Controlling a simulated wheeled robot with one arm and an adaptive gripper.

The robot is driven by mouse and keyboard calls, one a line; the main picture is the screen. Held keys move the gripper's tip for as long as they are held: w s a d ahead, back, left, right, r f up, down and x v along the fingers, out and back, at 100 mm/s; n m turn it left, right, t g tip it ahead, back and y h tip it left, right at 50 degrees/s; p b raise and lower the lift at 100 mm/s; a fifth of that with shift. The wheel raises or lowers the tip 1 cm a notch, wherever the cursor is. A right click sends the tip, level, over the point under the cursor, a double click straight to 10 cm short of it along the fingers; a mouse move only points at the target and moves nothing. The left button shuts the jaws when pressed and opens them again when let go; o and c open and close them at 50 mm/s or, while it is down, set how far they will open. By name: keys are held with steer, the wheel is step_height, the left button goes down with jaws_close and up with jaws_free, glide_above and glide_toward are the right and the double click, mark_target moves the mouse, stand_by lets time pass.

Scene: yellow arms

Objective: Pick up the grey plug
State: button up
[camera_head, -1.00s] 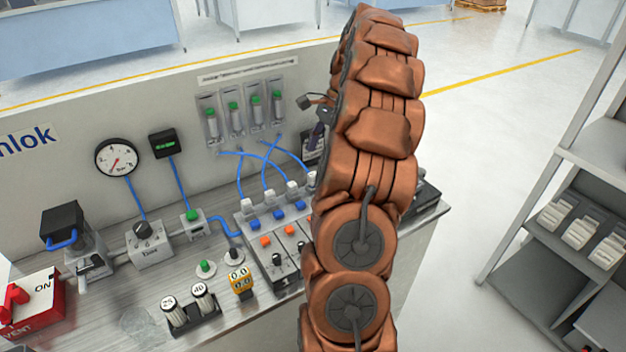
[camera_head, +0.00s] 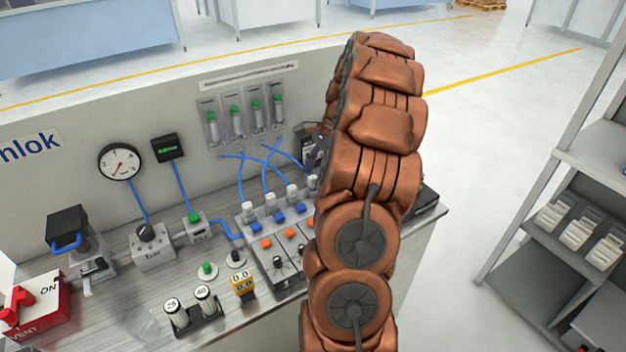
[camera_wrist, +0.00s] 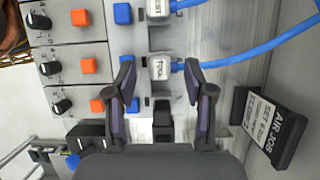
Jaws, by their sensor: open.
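A dark grey, plug-like block (camera_wrist: 162,113) sits at the end of one valve row in the wrist view, between my fingers. It looks like the grey plug, but I cannot be certain. My gripper (camera_wrist: 160,84) is open, with one finger on each side of this row. Its fingertips lie near a white fitting (camera_wrist: 160,67) with a blue hose. I cannot tell whether the fingers touch anything. A small dark knob on a pale disc (camera_head: 236,257) also stands on the bench there.
The valve block (camera_head: 276,240) carries orange and blue buttons and hosed fittings. A black sign (camera_wrist: 270,127) stands right of my gripper. Blue hoses (camera_wrist: 245,72) cross beside the fittings. A white back panel (camera_head: 235,165) rises behind the bench.

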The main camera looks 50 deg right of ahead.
steer(key=shift+x, duration=1.25)
steer(key=shift+c, duration=0.3)
jaws_close()
steer(key=shift+r, duration=0.2)
